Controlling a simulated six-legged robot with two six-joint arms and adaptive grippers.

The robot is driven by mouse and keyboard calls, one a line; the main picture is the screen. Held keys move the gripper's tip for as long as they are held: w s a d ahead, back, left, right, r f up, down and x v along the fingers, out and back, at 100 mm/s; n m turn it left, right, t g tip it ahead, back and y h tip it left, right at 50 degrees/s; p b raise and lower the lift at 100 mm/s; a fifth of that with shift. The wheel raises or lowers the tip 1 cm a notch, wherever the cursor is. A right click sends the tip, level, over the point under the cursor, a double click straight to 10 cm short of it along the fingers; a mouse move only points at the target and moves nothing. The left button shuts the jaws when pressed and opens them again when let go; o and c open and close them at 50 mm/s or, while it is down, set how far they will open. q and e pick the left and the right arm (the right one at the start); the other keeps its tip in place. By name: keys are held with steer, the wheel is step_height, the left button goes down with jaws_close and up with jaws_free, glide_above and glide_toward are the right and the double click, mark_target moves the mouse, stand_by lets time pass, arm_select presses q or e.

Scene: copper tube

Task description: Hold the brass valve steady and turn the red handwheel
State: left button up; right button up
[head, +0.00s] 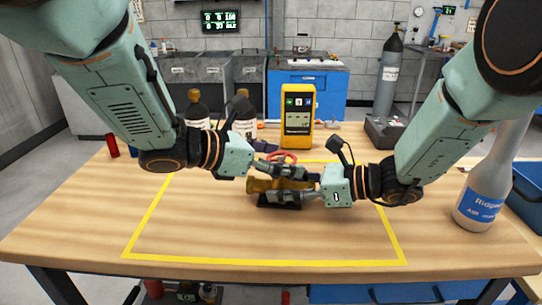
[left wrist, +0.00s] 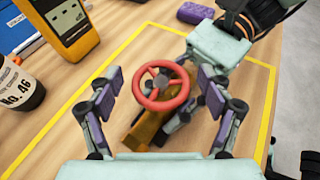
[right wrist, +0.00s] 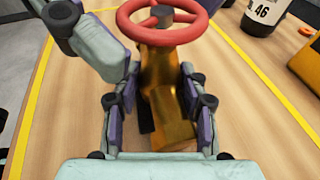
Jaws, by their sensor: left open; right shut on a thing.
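The brass valve (head: 262,185) stands on a dark base (head: 285,205) inside the yellow outline on the table. Its body fills the middle of the right wrist view (right wrist: 165,95). The red handwheel (head: 283,157) sits on top and is seen whole in the left wrist view (left wrist: 183,91). My right gripper (head: 278,192) is shut on the brass body, with fingers on both sides of it (right wrist: 160,110). My left gripper (head: 272,168) is open, its fingers apart on either side of the handwheel in the left wrist view (left wrist: 160,100). I cannot tell whether they touch it.
A yellow meter (head: 298,115) and dark bottles (head: 197,110) stand behind the valve. A grey bottle (head: 488,185) stands at the right. A purple block (left wrist: 194,13) lies beyond the valve. The front of the outlined area is clear.

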arm_select(q)
steer(key=v, duration=1.1)
steer(key=shift+s+a+r, duration=0.15)
steer(key=shift+s+a, duration=0.05)
steer(key=shift+a, duration=0.1)
